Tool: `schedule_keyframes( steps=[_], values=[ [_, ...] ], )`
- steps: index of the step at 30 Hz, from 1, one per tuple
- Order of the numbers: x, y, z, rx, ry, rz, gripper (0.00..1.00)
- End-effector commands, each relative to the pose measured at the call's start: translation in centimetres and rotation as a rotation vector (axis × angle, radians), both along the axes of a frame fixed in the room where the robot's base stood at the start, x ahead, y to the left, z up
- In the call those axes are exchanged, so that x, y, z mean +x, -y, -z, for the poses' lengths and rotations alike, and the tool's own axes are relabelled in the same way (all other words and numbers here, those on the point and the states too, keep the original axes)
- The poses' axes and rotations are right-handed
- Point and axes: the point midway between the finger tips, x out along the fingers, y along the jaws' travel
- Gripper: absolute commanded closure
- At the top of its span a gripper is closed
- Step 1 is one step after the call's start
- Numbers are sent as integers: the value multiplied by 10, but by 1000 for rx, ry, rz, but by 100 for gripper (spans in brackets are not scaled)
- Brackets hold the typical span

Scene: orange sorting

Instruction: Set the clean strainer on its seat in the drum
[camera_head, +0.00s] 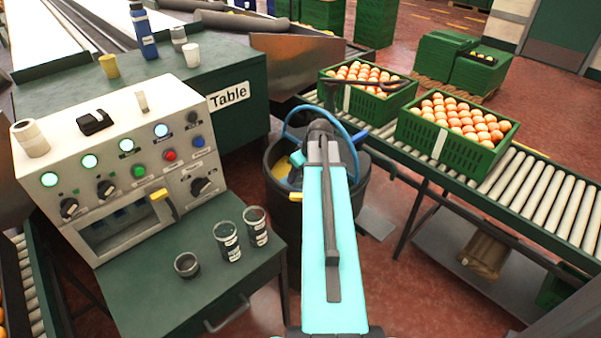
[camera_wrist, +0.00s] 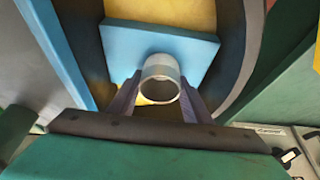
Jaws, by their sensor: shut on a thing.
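In the wrist view my gripper (camera_wrist: 160,103) is shut on a short pale-grey ring, which I take for the strainer (camera_wrist: 161,68). Its round opening faces the camera, and yellow shows through the lower part; I cannot make out any mesh. Beyond it is a flat blue block (camera_wrist: 120,45) inside the dark drum (camera_wrist: 233,40). I cannot tell whether the ring touches the blue block or is above it. In the head view the dark drum (camera_head: 280,208) stands in the middle with yellow and blue showing inside. My arm hides the gripper and the ring there.
A blue hoop (camera_head: 343,131) arches over the drum's top. A roller conveyor (camera_head: 520,190) with green crates of oranges (camera_head: 435,148) runs along the right. A control panel (camera_head: 110,150) and a green bench with several small cups (camera_head: 227,239) stand close on the left.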

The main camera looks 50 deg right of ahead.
Motion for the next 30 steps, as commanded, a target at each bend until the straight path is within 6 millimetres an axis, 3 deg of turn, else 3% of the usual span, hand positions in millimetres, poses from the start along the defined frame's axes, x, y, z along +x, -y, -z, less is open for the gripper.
schedule_keyframes(
  steps=[1,2,5,20,30],
  values=[
    [0,0,2,0,0,0,82],
    [0,0,1,0,0,0,51],
    [0,0,1,0,0,-1,37],
    [-1,-1,-7,0,0,-1,37],
    [-16,-2,-42,-1,2,-1,37]
  ],
)
